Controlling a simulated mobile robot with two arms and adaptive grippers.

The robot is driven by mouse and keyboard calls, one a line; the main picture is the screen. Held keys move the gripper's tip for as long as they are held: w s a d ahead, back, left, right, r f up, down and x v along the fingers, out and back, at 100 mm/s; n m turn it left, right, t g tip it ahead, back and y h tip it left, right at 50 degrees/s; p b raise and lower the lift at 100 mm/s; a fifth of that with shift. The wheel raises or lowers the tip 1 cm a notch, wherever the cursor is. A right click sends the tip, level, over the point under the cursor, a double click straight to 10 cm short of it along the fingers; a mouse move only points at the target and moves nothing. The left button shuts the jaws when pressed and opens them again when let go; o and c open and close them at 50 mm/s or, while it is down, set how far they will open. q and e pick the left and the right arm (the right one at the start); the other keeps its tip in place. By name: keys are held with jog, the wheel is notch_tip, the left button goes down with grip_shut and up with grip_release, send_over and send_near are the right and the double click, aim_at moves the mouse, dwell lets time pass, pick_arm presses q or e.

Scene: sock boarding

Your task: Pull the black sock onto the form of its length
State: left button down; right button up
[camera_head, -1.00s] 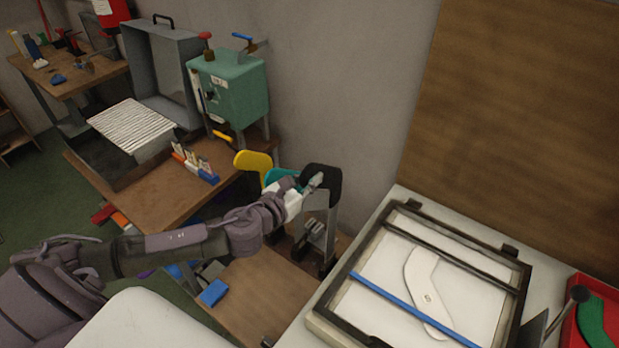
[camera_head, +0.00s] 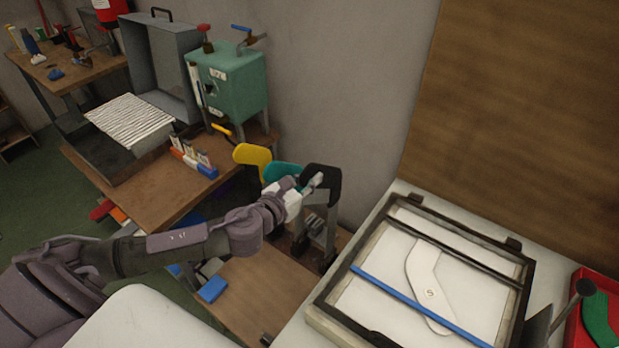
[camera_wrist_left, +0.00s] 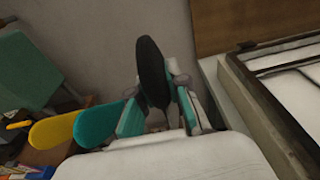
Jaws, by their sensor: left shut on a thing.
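The black sock (camera_head: 335,187) is at the top of a grey upright form (camera_head: 326,216), in the middle of the head view. How far down it is drawn is hard to tell. My left gripper (camera_head: 314,184) is shut on the sock near its top. In the left wrist view the sock (camera_wrist_left: 151,68) is a dark upright shape between the fingers of my left gripper (camera_wrist_left: 158,112). A teal bent form (camera_head: 283,171) and a yellow one (camera_head: 252,156) stand in line to the left. My right gripper is not in view.
A dark frame (camera_head: 345,268) with a blue bar lies on the white table around a white flat form (camera_head: 424,281) marked S. A red tray (camera_head: 572,333) holds a green piece (camera_head: 597,320). A teal machine (camera_head: 232,85) stands at the back left.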

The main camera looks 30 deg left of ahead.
aim_at(309, 198)
pick_arm(q)
jog(key=shift+f+b, duration=2.3)
jog(key=shift+f, duration=0.8)
jog(key=c, duration=1.1)
grip_release()
jog(key=shift+o, duration=0.2)
jog(key=shift+s, duration=0.1)
jog(key=v, duration=1.1)
jog(key=shift+s, duration=0.4)
jog(key=shift+a, duration=0.1)
